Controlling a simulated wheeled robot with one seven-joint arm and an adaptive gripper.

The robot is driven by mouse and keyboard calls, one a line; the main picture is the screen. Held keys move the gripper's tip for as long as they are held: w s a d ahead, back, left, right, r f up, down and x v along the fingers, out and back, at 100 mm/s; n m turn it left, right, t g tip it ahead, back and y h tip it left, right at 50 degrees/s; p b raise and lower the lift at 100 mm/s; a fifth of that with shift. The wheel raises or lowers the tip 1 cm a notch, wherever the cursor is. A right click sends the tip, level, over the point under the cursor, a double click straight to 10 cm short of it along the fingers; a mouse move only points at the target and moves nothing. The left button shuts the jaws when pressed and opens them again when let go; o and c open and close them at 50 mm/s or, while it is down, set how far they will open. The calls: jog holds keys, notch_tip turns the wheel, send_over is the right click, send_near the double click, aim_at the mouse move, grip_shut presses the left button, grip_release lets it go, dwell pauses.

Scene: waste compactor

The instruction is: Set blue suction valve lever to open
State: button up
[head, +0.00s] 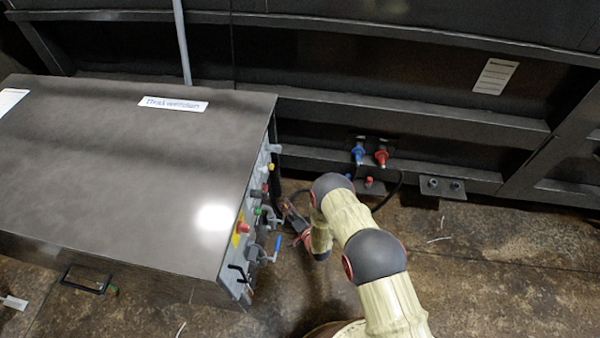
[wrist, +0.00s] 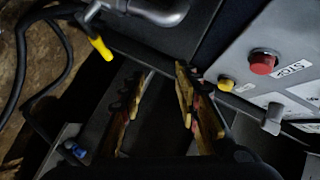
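A lever with a blue handle (head: 278,246) sticks out from the lower front part of the control panel, its blue end pointing up in the head view. My gripper (head: 292,217) is beside the panel, behind and right of the blue lever, apart from it. In the wrist view the two fingers of my gripper (wrist: 160,98) are spread with nothing between them. A small blue part (wrist: 75,151) shows at the lower left of the wrist view; I cannot tell whether it is the same lever.
The grey cabinet (head: 130,175) fills the left. Its panel has a red STOP button (wrist: 263,62) and a yellow button (wrist: 226,85). A yellow-tipped handle (wrist: 100,48) is near the fingers. Blue (head: 358,153) and red (head: 381,156) fittings sit at the back wall. Floor at right is mostly clear.

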jog(key=w+d+r+h, duration=0.1)
jog(key=w+d+r, duration=0.1)
jog(key=w+r, duration=0.2)
jog(key=w+d+r+n+h+p, duration=0.1)
jog(key=w+r, duration=0.3)
jog(key=r, duration=0.7)
jog(key=shift+w+d+r, duration=0.25)
jog(key=shift+d, duration=0.2)
jog(key=shift+c, duration=0.2)
